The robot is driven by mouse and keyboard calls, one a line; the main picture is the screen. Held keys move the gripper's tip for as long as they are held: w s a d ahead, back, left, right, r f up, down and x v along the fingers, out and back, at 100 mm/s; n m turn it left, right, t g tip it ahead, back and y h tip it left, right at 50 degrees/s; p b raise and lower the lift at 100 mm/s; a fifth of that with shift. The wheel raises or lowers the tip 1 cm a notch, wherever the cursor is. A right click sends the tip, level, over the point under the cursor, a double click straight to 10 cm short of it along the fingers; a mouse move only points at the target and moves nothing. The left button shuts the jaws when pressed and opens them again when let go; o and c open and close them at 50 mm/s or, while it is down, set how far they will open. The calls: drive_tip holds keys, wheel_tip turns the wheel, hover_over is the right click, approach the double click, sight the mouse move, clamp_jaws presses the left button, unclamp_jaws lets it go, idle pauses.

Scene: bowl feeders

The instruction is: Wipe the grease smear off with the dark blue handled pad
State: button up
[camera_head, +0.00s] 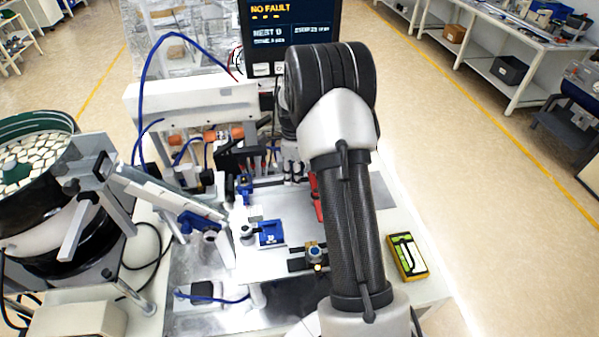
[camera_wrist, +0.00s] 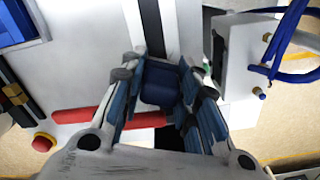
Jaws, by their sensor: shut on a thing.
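In the wrist view my gripper (camera_wrist: 162,72) is shut on a dark blue block, the handle of the pad (camera_wrist: 160,84). The handle sits between the fingertips, and the pad's underside is hidden. Beyond the fingertips is a light surface with a dark strip (camera_wrist: 152,28) running away from me. I cannot tell whether the pad touches this surface. In the head view my arm hides most of the gripper and the pad. I cannot make out the grease smear in either view.
A red bar (camera_wrist: 95,115) and a red button (camera_wrist: 43,142) lie near my gripper. A white box (camera_wrist: 240,60) with blue cables stands right. In the head view, a blue fixture (camera_head: 270,233), a bowl feeder (camera_head: 40,150), a screen (camera_head: 262,35) and a yellow-green device (camera_head: 407,256) surround my arm.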

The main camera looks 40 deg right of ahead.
drive_tip(key=shift+w+a, duration=0.25)
drive_tip(key=shift+a, duration=0.3)
drive_tip(key=shift+w+a, duration=0.25)
drive_tip(key=shift+a, duration=0.25)
drive_tip(key=shift+f, duration=0.15)
drive_tip(key=shift+s+d, duration=0.1)
drive_tip(key=shift+s+d+f, duration=0.15)
drive_tip(key=shift+s+d, duration=0.35)
drive_tip(key=shift+d, duration=0.35)
drive_tip(key=shift+s+d+f, duration=0.1)
drive_tip(key=shift+s+d, duration=0.35)
drive_tip(key=shift+d, duration=0.4)
drive_tip(key=shift+c, duration=0.4)
drive_tip(key=shift+w+r+p, duration=0.15)
drive_tip(key=shift+r+p, duration=1.8)
drive_tip(key=shift+r, duration=1.2)
drive_tip(key=shift+r+p, duration=1)
drive_tip(key=shift+r, duration=0.5)
